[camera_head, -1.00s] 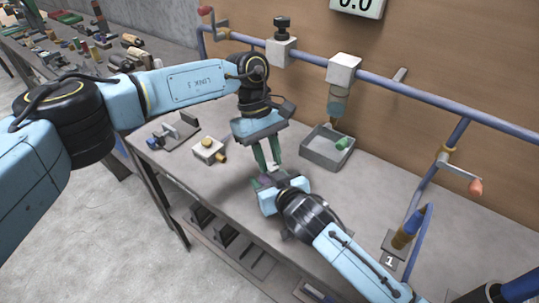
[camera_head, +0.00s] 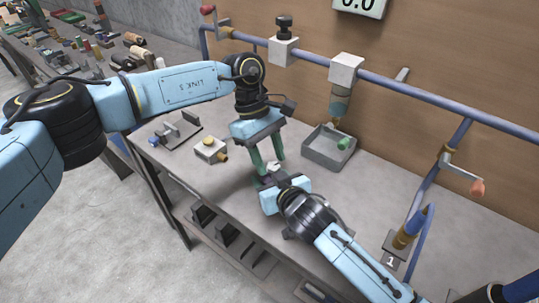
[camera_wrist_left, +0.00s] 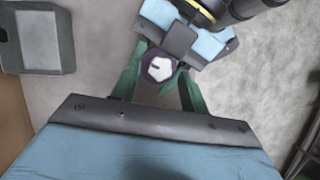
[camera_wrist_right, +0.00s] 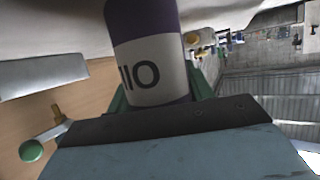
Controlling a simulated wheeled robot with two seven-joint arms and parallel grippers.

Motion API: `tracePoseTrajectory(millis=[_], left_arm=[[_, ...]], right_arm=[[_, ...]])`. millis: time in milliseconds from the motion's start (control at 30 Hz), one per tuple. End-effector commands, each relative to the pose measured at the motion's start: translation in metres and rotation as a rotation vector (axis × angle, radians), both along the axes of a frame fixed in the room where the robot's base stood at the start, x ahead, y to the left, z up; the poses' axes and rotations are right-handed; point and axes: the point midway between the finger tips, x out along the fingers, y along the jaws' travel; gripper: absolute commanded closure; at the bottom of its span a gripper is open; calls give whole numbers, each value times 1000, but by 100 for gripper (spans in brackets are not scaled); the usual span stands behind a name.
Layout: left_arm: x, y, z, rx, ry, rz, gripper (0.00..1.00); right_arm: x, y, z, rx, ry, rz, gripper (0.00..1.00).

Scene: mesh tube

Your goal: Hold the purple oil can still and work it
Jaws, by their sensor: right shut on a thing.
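The purple oil can (camera_wrist_right: 148,50) stands between the green fingers of my right gripper (camera_wrist_right: 158,92), with its purple body and white lettered band large in the right wrist view. My right gripper is shut on it low over the bench. In the left wrist view the can (camera_wrist_left: 159,68) shows end-on as a white top with a dark purple rim. My left gripper (camera_wrist_left: 160,72) is above the can, its fingers spread on either side of it. In the head view the left gripper (camera_head: 270,165) points down over the right one, which hides most of the can.
A grey tray (camera_head: 318,160) with a green piece lies behind the grippers. A blue pipe rail (camera_head: 420,95) runs along the back.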

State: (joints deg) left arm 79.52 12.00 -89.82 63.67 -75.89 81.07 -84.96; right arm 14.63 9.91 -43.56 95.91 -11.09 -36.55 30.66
Motion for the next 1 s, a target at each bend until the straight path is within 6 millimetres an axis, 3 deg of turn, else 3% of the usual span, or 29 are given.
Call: tracePoseTrajectory(millis=[367,467,800,1000], left_arm=[[1,1,5,-1,1,-2,52],[5,4,17,-1,-1,-1,52],[24,23,82,-2,-2,0,52],[30,31,106,-1,0,-1,52]], right_arm=[[0,0,0,0,1,0,78],[0,0,0,0,1,0,78],[0,0,0,0,1,0,78],[0,0,0,0,1,0,78]])
